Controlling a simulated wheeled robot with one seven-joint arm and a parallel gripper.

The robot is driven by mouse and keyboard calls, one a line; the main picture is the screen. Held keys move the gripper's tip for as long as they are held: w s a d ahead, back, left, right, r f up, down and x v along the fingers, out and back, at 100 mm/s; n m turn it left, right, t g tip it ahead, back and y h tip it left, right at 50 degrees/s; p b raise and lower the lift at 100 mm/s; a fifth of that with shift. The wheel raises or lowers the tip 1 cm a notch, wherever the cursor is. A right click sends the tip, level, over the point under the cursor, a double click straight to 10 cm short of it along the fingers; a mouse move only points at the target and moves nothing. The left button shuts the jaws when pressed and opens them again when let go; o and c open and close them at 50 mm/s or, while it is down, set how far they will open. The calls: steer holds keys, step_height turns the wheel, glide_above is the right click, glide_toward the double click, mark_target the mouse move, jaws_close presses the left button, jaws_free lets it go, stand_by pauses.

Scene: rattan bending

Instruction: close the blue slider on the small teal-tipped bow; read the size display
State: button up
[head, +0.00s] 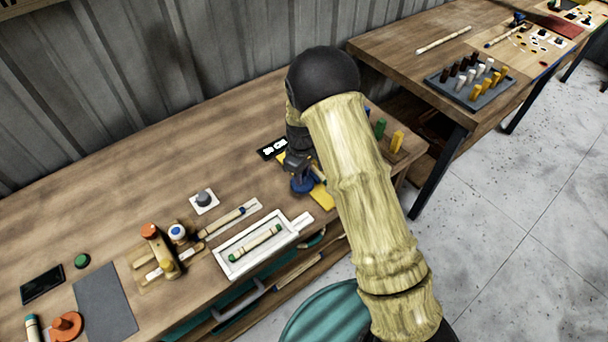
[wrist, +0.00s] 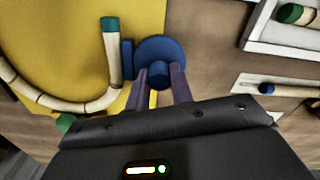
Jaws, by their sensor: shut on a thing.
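The blue slider (wrist: 155,50) is a round blue disc with a knob, on a yellow plate (wrist: 75,30) in the wrist view. My gripper (wrist: 164,80) is shut on its knob. I cannot tell whether slider and tip touch. In the head view the slider (head: 303,185) sits under my gripper (head: 298,171). The black size display (head: 272,149) shows light characters, too small to read surely.
A white tray (head: 227,265) with a green-tipped rod stands left of the slider. Orange, white-blue and yellow knobbed fixtures (head: 150,232) stand farther left. Green and yellow blocks (head: 397,141) stand behind my arm. The table's back left is clear.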

steer(key=shift+o, duration=0.8)
steer(key=shift+w+d+r, duration=0.1)
steer(key=shift+w+d, duration=0.4)
steer(key=shift+d, duration=0.15)
steer(key=o, duration=0.7)
steer(key=shift+c, duration=0.2)
steer(key=shift+w+d, duration=0.1)
steer(key=shift+d, duration=0.05)
steer(key=shift+a, duration=0.2)
steer(key=shift+a+r, duration=0.1)
steer(key=shift+r, duration=0.4)
step_height(320, 180, up, 16)
steer(key=b, duration=0.2)
steer(key=shift+s+r, duration=0.15)
steer(key=shift+s, duration=0.05)
